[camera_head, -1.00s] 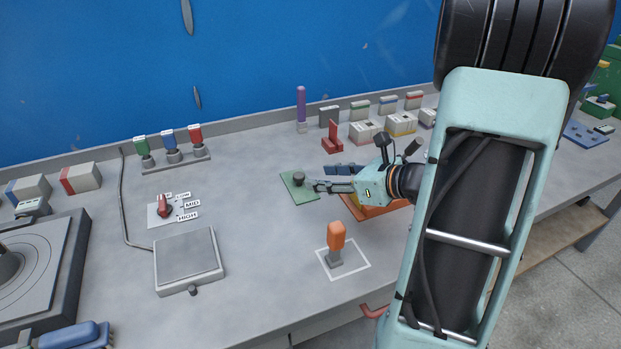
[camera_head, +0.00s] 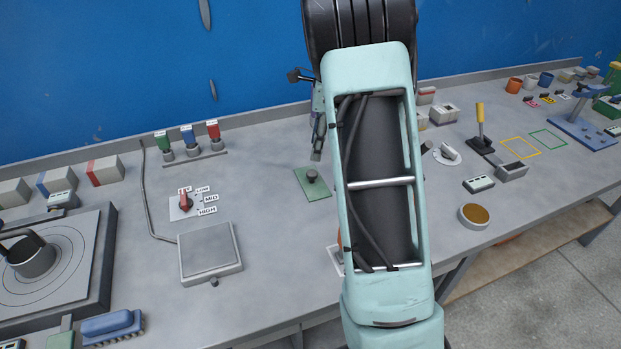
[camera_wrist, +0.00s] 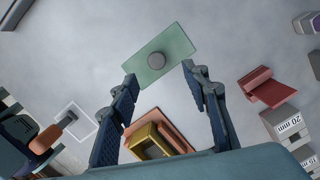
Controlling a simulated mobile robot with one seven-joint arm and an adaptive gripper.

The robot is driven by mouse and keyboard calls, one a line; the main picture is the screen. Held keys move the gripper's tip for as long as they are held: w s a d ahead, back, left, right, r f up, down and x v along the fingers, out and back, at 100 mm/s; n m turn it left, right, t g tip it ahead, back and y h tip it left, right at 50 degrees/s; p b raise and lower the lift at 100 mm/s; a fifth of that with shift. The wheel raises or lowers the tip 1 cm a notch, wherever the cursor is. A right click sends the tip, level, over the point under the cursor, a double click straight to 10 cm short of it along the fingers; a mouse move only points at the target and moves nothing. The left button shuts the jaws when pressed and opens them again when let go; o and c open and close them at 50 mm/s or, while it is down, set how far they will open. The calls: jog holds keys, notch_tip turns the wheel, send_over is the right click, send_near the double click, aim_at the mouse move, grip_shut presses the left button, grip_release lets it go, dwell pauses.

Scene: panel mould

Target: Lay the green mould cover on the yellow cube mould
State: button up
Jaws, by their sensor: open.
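The green mould cover (camera_head: 312,184) is a flat plate with a round dark knob, lying on the bench left of my arm. In the wrist view the cover (camera_wrist: 178,40) lies just beyond my fingertips, its knob roughly centred between them. My gripper (camera_wrist: 159,74) is open and empty, apart from the cover. In the head view my gripper (camera_head: 317,138) is partly hidden by my arm, behind the cover. The yellow cube mould (camera_wrist: 148,146) shows in the wrist view on an orange base, low between my fingers; in the head view my arm hides it.
An orange-handled tool (camera_wrist: 46,138) stands at a white outlined square at left in the wrist view. A red bracket (camera_wrist: 265,87) and grey blocks (camera_wrist: 290,124) are at right. A grey scale (camera_head: 210,254) stands left of the cover, with clear bench between.

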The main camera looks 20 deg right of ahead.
send_over(312, 173)
jog(key=f, duration=0.4)
jog(key=shift+w+d+f, duration=0.2)
jog(key=shift+d+f, duration=0.1)
jog(key=shift+d, duration=0.1)
jog(key=f, duration=0.5)
jog(key=shift+s+a+f, duration=0.1)
jog(key=shift+a, duration=0.25)
grip_shut()
